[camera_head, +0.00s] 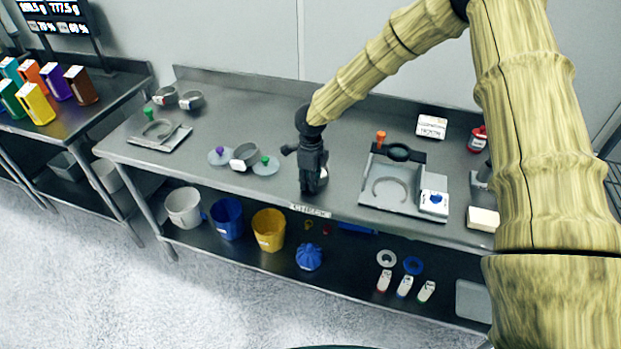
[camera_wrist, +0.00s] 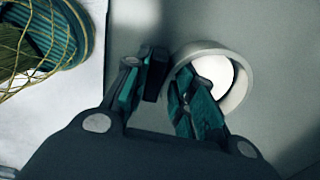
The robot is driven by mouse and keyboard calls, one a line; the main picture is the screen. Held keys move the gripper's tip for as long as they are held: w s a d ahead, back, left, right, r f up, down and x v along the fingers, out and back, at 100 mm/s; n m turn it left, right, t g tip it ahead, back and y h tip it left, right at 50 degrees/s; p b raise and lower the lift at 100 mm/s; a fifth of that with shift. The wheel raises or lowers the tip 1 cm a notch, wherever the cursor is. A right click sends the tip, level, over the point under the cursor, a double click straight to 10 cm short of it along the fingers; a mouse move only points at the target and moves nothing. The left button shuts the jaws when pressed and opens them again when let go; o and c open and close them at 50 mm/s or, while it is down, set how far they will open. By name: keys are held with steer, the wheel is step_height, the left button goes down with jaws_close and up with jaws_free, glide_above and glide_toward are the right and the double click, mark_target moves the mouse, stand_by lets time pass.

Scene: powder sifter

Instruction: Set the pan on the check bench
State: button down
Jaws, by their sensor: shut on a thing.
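My gripper (camera_head: 313,178) is over the front middle of the check bench (camera_head: 345,135), a long grey metal bench with a "CHECK" label on its front edge. In the wrist view my gripper (camera_wrist: 168,82) is shut on the rim of the pan (camera_wrist: 243,88), one finger reaching inside it. The pan is a round, pale grey cup with white in it. In the head view my gripper hides most of the pan, and only a sliver (camera_head: 324,173) shows. I cannot tell whether the pan touches the bench top.
Left of my gripper lie a grey ring (camera_head: 245,154) and clear discs with knobs (camera_head: 220,156). Right of it stands a metal fixture (camera_head: 390,190) with an orange knob. A flat plate with a clamp (camera_head: 158,134) is farther left. Bare bench lies behind my gripper.

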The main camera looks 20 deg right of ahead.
steer(key=shift+f, duration=0.15)
steer(key=c, duration=1.2)
jaws_free()
step_height(320, 180, up, 12)
steer(key=b, duration=0.4)
